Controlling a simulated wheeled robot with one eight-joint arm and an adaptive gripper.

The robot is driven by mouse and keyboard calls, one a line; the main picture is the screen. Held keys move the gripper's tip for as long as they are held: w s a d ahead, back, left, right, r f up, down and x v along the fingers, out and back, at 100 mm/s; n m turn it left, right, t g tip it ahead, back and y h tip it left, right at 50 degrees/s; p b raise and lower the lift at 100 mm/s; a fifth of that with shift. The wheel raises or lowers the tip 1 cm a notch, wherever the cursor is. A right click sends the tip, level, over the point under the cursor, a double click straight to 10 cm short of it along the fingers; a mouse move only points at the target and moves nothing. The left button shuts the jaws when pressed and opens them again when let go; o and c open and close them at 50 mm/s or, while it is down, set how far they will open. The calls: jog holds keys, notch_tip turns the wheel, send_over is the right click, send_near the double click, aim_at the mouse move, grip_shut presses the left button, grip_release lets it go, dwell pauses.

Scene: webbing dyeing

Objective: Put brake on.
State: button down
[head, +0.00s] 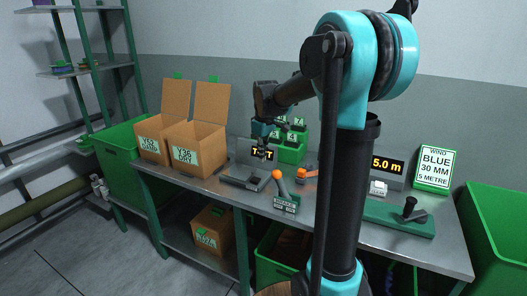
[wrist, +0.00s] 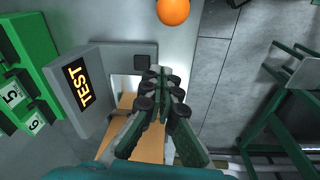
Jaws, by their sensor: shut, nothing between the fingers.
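A lever with an orange ball knob (head: 276,174) stands at the front edge of the bench, leaning to the left, above a small plate of dark lettering (head: 285,206) too small to read fully; it looks like the brake. In the wrist view an orange ball (wrist: 173,10) shows at the top edge, beyond my fingertips and apart from them. My gripper (head: 265,150) is shut and empty, above the grey TEST unit and to the left of the lever. In the wrist view my gripper (wrist: 164,82) points toward the ball, its fingers together. The lever's shaft is hidden there.
The TEST display (wrist: 79,84) stands close beside my fingers. Green numbered bins (head: 291,152) are behind. Open cardboard boxes (head: 194,143) stand left. Another orange part (head: 304,172) lies right of the lever. A length display (head: 386,166) and a green winder base (head: 385,214) are farther right.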

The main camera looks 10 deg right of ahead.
jog(key=shift+s+d+f, duration=0.4)
jog(key=shift+f, duration=0.35)
jog(key=shift+s+d+f, duration=0.4)
jog(key=shift+d+f, duration=0.05)
jog(key=shift+f, duration=0.3)
jog(key=shift+s+d+f, duration=0.4)
jog(key=shift+f, duration=0.35)
jog(key=shift+s+d+r+t+y, duration=0.3)
jog(key=shift+s+d+y, duration=0.1)
jog(key=shift+d, duration=0.1)
jog(key=shift+s+d+r+t+y, duration=0.2)
jog(key=shift+s+d+r+y, duration=0.05)
jog(key=shift+d+y, duration=0.2)
jog(key=s+d+t+y, duration=0.4)
jog(key=s+d+y, duration=0.1)
jog(key=d, duration=0.3)
jog(key=shift+s+d+r, duration=0.2)
jog(key=shift+s+d, duration=0.05)
jog(key=shift+s, duration=0.4)
jog(key=shift+f+y, duration=0.1)
jog(key=shift+y, duration=0.15)
